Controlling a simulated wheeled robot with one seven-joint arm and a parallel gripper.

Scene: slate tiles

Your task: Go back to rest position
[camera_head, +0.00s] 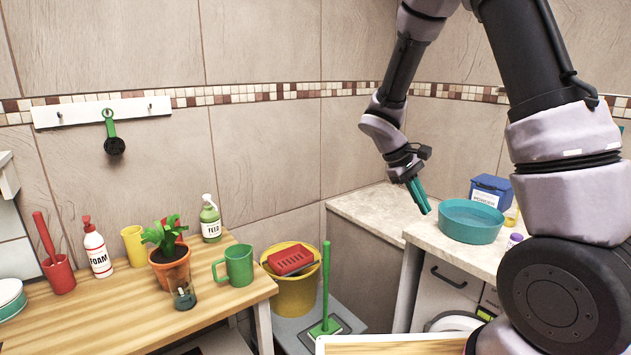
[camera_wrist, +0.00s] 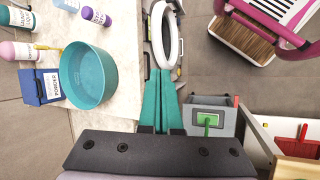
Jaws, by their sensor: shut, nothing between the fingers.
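My gripper (camera_head: 419,196) has teal fingers that are shut with nothing between them. In the head view it hangs in the air, pointing down, left of a teal basin (camera_head: 471,222) on the right counter. In the wrist view the closed fingers (camera_wrist: 160,85) point away from the camera, and the basin (camera_wrist: 88,76) lies to their left, apart from them. My arm reaches in from the upper right of the head view.
A wooden table (camera_head: 110,318) at left holds a potted plant (camera_head: 171,263), a green mug (camera_head: 236,265) and bottles. A yellow bucket (camera_head: 295,293) and green-handled tool (camera_head: 326,290) stand between table and counter (camera_head: 372,215). A blue powder box (camera_head: 491,190) is behind the basin.

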